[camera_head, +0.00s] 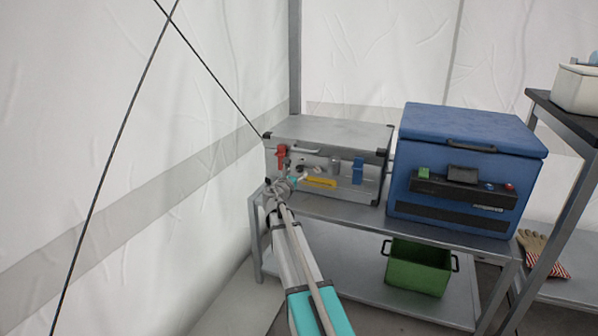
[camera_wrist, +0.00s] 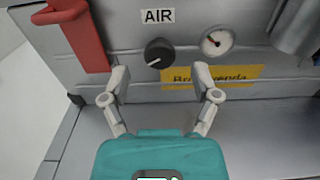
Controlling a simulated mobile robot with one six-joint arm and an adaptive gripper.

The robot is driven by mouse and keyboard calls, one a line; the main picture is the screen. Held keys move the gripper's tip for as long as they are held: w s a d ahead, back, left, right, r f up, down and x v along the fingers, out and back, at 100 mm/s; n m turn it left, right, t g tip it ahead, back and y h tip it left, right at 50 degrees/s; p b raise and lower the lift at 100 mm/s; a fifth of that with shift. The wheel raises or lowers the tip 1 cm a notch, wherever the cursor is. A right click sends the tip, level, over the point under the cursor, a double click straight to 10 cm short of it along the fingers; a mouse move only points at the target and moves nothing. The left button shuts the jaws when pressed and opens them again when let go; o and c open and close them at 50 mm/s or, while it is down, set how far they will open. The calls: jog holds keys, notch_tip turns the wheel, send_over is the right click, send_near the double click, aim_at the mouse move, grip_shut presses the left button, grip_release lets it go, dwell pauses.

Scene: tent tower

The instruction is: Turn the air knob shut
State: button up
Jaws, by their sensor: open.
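The air knob (camera_wrist: 158,53) is a round black dial with a pale pointer mark aimed to the lower left in the wrist view. It sits under an "AIR" label (camera_wrist: 158,16) on the front of a silver metal case (camera_head: 331,133). My gripper (camera_wrist: 160,75) is open, its two fingertips just below and on either side of the knob in the picture. No contact with the knob is visible. In the head view my gripper (camera_head: 287,183) is at the case's front left, and my arm hides the knob there.
A red handle (camera_wrist: 82,40) is left of the knob; a gauge (camera_wrist: 217,41) and yellow label (camera_wrist: 212,77) are right. The case stands on a metal shelf (camera_head: 330,211) beside a blue cool box (camera_head: 465,135). A green bin (camera_head: 418,268) is below. The tent wall is close on the left.

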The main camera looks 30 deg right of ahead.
aim_at(299, 170)
jog(key=shift+x, duration=1.5)
grip_shut()
